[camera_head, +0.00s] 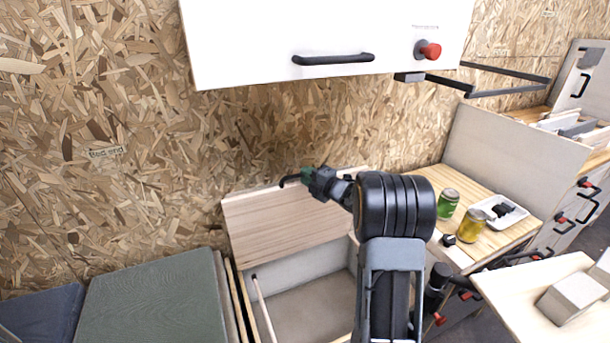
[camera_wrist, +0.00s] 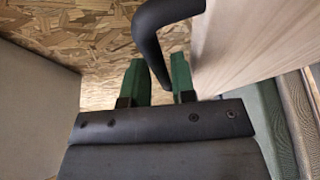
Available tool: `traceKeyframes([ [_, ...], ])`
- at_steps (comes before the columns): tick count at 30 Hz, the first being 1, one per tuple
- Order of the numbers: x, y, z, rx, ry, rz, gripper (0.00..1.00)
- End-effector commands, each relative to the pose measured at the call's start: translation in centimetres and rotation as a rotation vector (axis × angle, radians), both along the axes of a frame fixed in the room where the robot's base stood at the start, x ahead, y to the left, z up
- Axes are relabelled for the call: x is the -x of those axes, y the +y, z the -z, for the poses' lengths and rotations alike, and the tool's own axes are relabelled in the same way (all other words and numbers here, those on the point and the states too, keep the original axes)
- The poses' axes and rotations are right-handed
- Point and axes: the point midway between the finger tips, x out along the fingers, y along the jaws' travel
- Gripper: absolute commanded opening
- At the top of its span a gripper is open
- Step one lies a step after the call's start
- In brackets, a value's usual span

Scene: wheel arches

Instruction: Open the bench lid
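The bench lid (camera_head: 285,228) is a pale wooden panel, raised and tilted up against the wall side, with the box interior (camera_head: 318,302) showing below it. In the wrist view its edge fills the upper right (camera_wrist: 245,42). The dark curved lid handle (camera_wrist: 152,45) sticks out from the lid and runs down between my green fingers. My gripper (camera_wrist: 158,75) appears shut on this handle; the far part of the handle is hidden by the right finger. In the head view my gripper (camera_head: 306,178) is at the lid's upper edge, with the handle (camera_head: 288,181) showing at its left.
A white overhead cabinet (camera_head: 270,35) with a black handle and red knob hangs above my arm. Green cushions (camera_head: 150,300) lie left of the bench. A green can (camera_head: 448,203), a yellow can (camera_head: 471,226) and a white tray (camera_head: 515,216) stand on the counter at right.

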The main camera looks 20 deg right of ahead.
Motion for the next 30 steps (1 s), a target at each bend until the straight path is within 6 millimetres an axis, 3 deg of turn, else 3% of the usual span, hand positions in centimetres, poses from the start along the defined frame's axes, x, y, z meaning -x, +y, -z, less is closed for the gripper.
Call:
traceKeyframes([
  [6,-1.11,0.50,0.01,-0.001,-0.001,0.000,0.24],
  [15,-1.23,0.51,0.01,-0.001,-0.001,0.000,0.24],
  [23,-1.21,0.51,0.01,-0.001,-0.001,0.000,0.00],
  [30,-1.20,0.49,0.02,-0.001,0.000,0.001,0.00],
])
